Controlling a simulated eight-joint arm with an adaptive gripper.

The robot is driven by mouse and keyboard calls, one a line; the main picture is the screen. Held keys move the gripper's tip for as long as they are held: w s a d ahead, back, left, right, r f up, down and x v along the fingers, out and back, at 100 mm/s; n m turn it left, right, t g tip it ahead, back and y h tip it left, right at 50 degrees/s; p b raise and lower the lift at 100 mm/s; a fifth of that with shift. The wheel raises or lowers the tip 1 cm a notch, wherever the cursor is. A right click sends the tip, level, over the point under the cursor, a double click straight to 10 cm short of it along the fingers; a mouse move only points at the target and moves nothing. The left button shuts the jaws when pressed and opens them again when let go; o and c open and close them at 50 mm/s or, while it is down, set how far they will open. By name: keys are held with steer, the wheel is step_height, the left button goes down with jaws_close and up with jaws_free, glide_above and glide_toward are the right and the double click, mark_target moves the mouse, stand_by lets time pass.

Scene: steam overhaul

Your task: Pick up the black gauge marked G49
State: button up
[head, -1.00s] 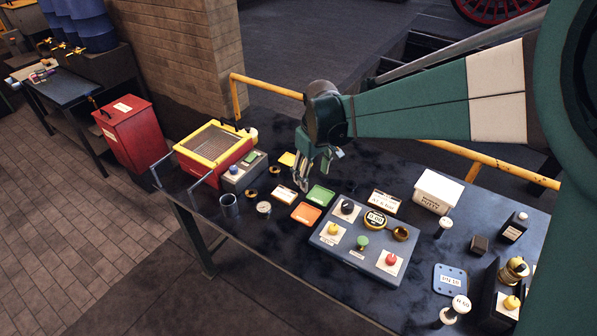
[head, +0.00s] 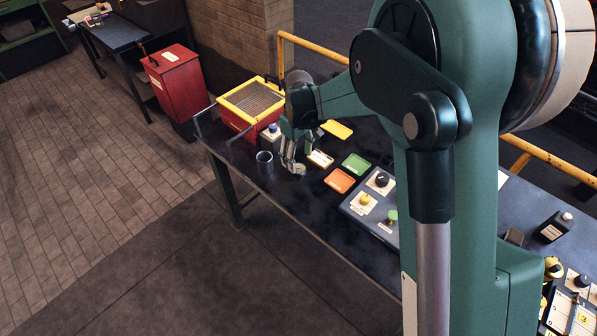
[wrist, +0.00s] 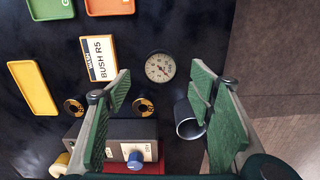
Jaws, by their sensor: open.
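A round gauge (wrist: 160,67) with a white dial and dark rim lies face up on the dark bench in the wrist view. It also shows in the head view (head: 299,169), partly hidden by my fingers. I cannot read a G49 mark on it. My gripper (wrist: 160,84) is open and empty, its two green fingers on either side of the gauge as seen from the wrist. In the head view my gripper (head: 291,157) hangs over the gauge. I cannot tell the height left between them.
A grey cup (wrist: 188,120) stands close beside the right finger. Two brass bushes (wrist: 144,105) and a control box with a blue knob (wrist: 135,158) are near the left finger.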

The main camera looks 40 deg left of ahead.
mark_target(299, 168)
steer(key=shift+f, duration=1.25)
steer(key=shift+f, duration=2.65)
steer(key=c, duration=1.1)
